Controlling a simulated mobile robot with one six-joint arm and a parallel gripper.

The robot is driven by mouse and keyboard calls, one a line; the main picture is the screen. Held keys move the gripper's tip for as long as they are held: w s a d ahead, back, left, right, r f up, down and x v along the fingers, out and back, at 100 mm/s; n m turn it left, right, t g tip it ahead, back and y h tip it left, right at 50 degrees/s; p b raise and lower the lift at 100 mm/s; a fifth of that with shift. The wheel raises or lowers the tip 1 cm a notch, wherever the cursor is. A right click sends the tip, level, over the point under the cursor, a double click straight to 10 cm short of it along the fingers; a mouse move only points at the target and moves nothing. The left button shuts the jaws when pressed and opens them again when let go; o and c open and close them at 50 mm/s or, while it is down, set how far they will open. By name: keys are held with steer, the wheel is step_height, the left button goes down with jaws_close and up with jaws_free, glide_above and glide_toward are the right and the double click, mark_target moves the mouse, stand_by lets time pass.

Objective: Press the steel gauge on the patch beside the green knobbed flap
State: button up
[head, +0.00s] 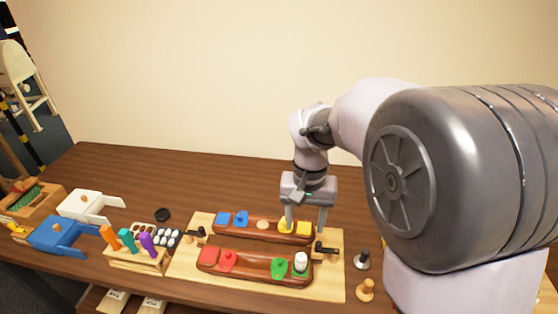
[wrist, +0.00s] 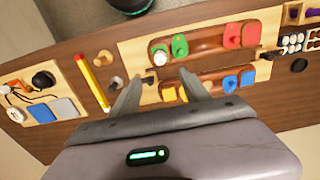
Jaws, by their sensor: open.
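The front brown saddle (head: 250,264) carries the green knobbed flap (head: 279,268), with a pale, whitish upright piece (head: 301,262) standing just right of it; the patch under that piece is hidden. The wrist view shows the green flap (wrist: 180,45) and the pale piece (wrist: 160,58) too. A small knobbed piece with a dark top and a silvery base (head: 362,259), which looks like the steel gauge, stands right of the board. My gripper (head: 306,230) is open and empty, fingers down around the yellow square at the back saddle's right end, behind the pale piece.
The back saddle (head: 244,233) bears blue and yellow pieces and a tan round patch (head: 263,224). A wooden knobbed piece (head: 366,290) stands at the board's right. Black clamps (head: 326,249) sit on the board (head: 230,284). A rack of coloured handles (head: 138,259) stands left.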

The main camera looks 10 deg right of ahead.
steer(key=s+a+t+y+b, duration=0.1)
steer(key=s+a+t+b, duration=0.1)
steer(key=s, duration=0.7)
steer(key=s+a+r+t+y+b, duration=0.1)
steer(key=s+t+b, duration=0.2)
steer(key=s+b, duration=0.3)
steer(key=s, duration=0.3)
steer(key=shift+s+a+m+t, duration=0.3)
steer(key=shift+a+m+t, duration=0.05)
steer(key=shift+m+t, duration=0.05)
steer(key=shift+c, duration=0.2)
